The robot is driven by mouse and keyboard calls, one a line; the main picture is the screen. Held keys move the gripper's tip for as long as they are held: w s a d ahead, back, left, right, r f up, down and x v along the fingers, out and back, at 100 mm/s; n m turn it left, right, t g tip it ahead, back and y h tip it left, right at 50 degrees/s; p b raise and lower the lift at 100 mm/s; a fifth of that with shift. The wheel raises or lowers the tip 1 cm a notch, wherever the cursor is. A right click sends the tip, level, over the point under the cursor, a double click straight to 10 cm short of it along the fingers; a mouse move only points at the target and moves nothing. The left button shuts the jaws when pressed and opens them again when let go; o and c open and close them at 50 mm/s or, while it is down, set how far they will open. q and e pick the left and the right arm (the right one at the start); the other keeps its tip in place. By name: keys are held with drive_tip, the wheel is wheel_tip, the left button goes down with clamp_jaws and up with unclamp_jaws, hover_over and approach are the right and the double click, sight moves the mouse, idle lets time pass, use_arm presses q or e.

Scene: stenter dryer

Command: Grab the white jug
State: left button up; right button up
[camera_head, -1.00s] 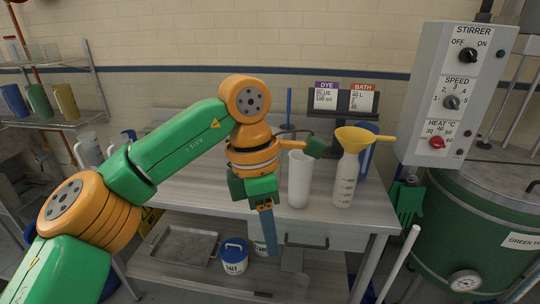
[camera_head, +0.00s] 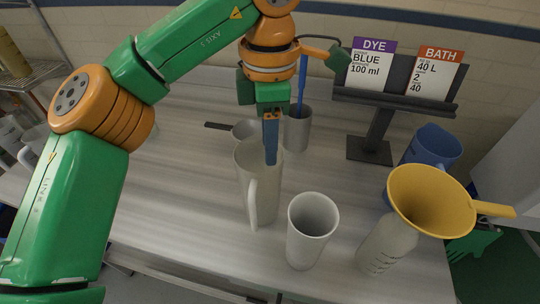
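A tall white jug (camera_head: 262,195) stands upright on the grey table, its handle (camera_head: 252,204) on the near side. My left gripper (camera_head: 271,158) points down at the jug's mouth. Its blue finger overlaps the jug's opening and upper wall; I cannot tell whether the tip is inside or above the rim. The fingers line up in this view, so their gap is hidden. My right gripper is out of view.
A white handleless beaker (camera_head: 312,228) stands just right of the jug. Beyond it are a bottle (camera_head: 386,248) with a yellow funnel (camera_head: 430,200) and a blue jug (camera_head: 434,146). A grey cup (camera_head: 297,130) holding a blue rod and a sign stand (camera_head: 370,150) are behind.

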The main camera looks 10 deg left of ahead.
sight(264, 187)
use_arm(q)
drive_tip(key=f+p, duration=0.1)
drive_tip(key=f, duration=0.2)
drive_tip(key=s+f, duration=0.1)
drive_tip(key=f, duration=0.3)
drive_tip(key=f+p, duration=0.1)
drive_tip(key=f, duration=0.2)
drive_tip(key=shift+s+a+f+p, duration=0.3)
drive_tip(key=shift+a, duration=0.05)
drive_tip(key=shift+f, duration=0.4)
drive_tip(key=shift+s, duration=0.1)
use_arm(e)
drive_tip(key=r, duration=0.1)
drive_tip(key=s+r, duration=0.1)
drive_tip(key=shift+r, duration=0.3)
use_arm(q)
clamp_jaws()
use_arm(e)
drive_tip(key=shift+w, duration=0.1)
